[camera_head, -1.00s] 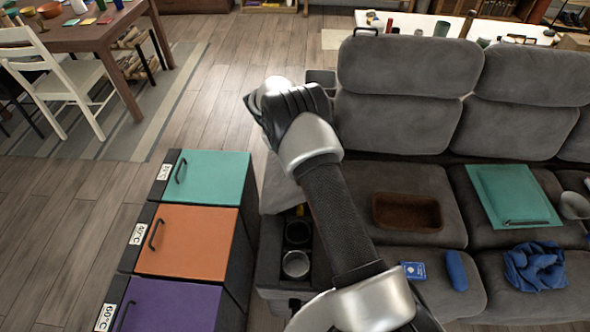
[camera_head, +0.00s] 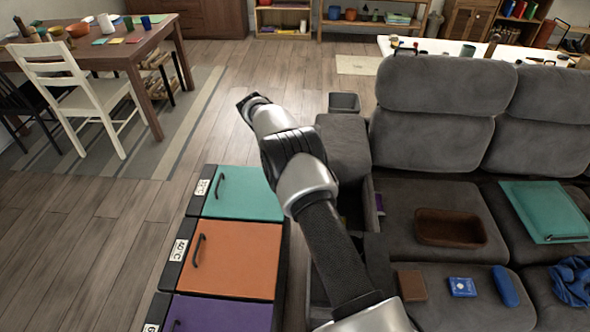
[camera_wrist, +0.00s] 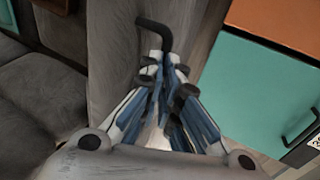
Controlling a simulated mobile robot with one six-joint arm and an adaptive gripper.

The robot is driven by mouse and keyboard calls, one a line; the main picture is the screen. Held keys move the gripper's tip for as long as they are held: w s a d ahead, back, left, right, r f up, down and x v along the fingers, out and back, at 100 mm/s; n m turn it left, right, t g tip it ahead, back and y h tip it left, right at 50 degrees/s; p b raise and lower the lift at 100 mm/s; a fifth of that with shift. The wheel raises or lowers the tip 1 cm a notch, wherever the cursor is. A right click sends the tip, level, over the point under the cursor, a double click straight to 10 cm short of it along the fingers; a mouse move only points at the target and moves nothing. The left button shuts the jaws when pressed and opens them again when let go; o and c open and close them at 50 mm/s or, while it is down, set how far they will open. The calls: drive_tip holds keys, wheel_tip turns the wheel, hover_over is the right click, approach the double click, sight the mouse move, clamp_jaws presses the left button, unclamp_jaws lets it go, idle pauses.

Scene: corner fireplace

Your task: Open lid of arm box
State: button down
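The grey arm box (camera_head: 344,148) is the sofa's left armrest. A grey panel stands at its far end, and a dark opening shows in front of it, partly hidden behind my arm. I cannot tell the panel's exact angle. My gripper (camera_wrist: 164,72) has its blue-padded fingers drawn together at a dark bent handle (camera_wrist: 157,32), which runs in between the fingertips in front of a blurred grey surface. It looks shut on this handle. In the head view, my arm reaches up and left across the armrest, and the fingers cannot be made out.
Teal, orange and purple boxes (camera_head: 236,243) stand left of the armrest. A brown tray (camera_head: 450,229), a teal folder (camera_head: 545,211), a blue card pack (camera_head: 461,287) and other items lie on the sofa. A white chair (camera_head: 75,95) and table are at left.

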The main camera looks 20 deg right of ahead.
drive_tip(key=shift+s+f+g, duration=0.25)
drive_tip(key=shift+f+g, duration=0.05)
drive_tip(key=shift+f, duration=0.7)
drive_tip(key=c, duration=1.9)
unclamp_jaws()
drive_tip(key=shift+o, duration=1.1)
drive_tip(key=shift+w+d+f, duration=0.15)
drive_tip(key=shift+w, duration=0.05)
drive_tip(key=shift+a+r, duration=0.25)
drive_tip(key=shift+r, duration=0.05)
drive_tip(key=v, duration=0.7)
drive_tip(key=shift+r, duration=0.2)
drive_tip(key=shift+w+a, duration=0.1)
drive_tip(key=shift+a, duration=0.05)
